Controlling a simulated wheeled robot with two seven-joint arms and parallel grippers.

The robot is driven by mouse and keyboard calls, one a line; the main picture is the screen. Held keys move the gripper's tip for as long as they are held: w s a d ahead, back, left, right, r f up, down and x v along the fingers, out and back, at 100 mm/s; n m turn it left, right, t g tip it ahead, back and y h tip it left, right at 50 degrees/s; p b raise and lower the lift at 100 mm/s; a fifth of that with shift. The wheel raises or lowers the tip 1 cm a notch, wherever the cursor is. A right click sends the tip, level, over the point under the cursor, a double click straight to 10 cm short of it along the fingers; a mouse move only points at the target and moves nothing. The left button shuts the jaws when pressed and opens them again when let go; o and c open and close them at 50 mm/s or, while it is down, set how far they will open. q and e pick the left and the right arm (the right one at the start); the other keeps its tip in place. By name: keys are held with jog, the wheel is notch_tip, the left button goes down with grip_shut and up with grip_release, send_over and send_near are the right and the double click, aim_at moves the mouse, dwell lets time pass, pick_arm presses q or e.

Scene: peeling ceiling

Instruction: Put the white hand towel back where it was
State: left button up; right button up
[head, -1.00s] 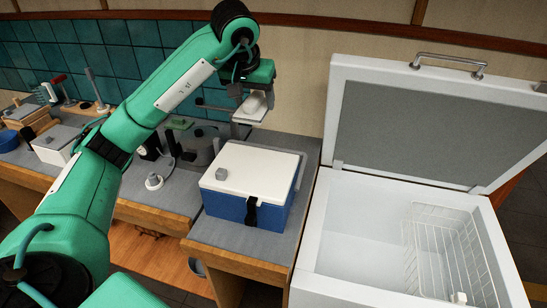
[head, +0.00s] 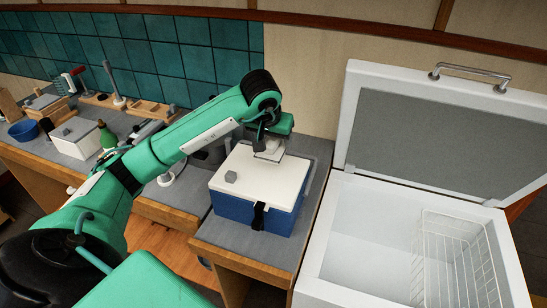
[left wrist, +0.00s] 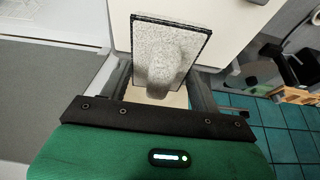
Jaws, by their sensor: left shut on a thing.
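My left gripper (head: 268,155) is shut on a pale, speckled flat piece with a dark edge, which looks like the white hand towel (left wrist: 167,50). In the left wrist view it lies between the two fingers, with a raised rounded fold along its middle. In the head view the gripper is over the back right part of the white lid of a blue cooler box (head: 250,212). Whether the towel touches the lid is hard to tell. My right gripper is not in view.
A small grey block (head: 231,177) sits on the lid's left part. An open white chest freezer (head: 365,235) with a wire basket (head: 455,255) stands at the right. Left along the counter are a white box (head: 78,137), a green bottle (head: 107,135) and a blue bowl (head: 23,130).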

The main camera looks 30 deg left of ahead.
aim_at(274, 151)
pick_arm(q)
notch_tip(274, 151, down, 4)
jog(key=shift+r+p, duration=0.25)
jog(key=shift+p, duration=0.15)
jog(key=shift+f, duration=0.45)
notch_tip(274, 151, down, 3)
jog(key=shift+r+p, duration=0.1)
jog(key=shift+p, duration=0.5)
jog(key=shift+f, duration=0.35)
jog(key=o, duration=1.7)
jog(key=shift+f, duration=0.1)
